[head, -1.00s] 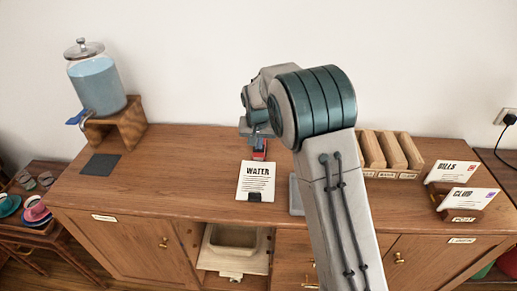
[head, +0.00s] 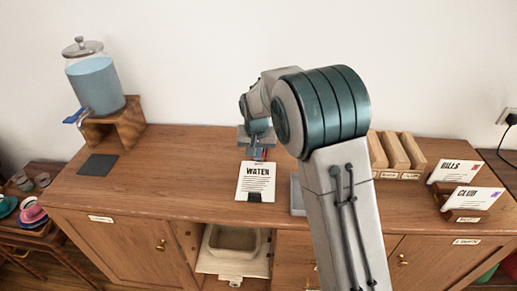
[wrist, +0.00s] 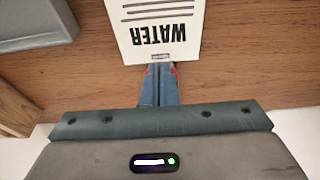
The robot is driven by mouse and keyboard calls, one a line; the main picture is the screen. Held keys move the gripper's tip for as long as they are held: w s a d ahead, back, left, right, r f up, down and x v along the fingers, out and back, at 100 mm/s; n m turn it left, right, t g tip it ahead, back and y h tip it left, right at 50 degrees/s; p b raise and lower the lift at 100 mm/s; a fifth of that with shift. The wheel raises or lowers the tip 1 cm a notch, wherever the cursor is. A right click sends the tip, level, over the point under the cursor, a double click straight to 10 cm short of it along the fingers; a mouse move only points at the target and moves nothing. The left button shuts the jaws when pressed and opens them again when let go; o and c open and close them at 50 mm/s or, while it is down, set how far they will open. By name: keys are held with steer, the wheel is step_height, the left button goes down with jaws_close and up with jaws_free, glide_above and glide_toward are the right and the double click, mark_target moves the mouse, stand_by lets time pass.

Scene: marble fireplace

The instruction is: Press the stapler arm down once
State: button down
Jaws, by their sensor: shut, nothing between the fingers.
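The stapler is mostly hidden behind and under my gripper; small red bits of it (head: 264,154) show just behind the WATER paper. In the wrist view, red edges of the stapler (wrist: 174,71) show on both sides of my fingertips. My gripper (wrist: 159,72) is shut and empty, its fingers over the stapler; whether they touch it I cannot tell. In the head view, my gripper (head: 258,153) is low over the cabinet top. The white WATER paper (head: 256,182) lies at the stapler's front end, with a small metal piece at its edge in the wrist view.
A grey tray (head: 297,194) lies right of the paper, partly hidden by my arm. Wooden slots (head: 398,152) and letter holders (head: 462,201) stand farther right. A water dispenser (head: 97,85) on a wooden stand and a dark mat (head: 98,165) are at left.

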steer(key=shift+w, duration=0.1)
steer(key=v, duration=1.3)
steer(key=shift+r, duration=0.35)
steer(key=s+d+r, duration=0.2)
steer(key=s+d, duration=0.5)
steer(key=d, duration=0.1)
steer(key=s+d+f, duration=0.2)
steer(key=s+d, duration=0.3)
steer(key=s, duration=0.5)
steer(key=s+d+f, duration=0.3)
steer(key=s+d, duration=0.2)
steer(key=s, duration=0.6)
steer(key=shift+d, duration=0.15)
steer(key=shift+s, duration=0.1)
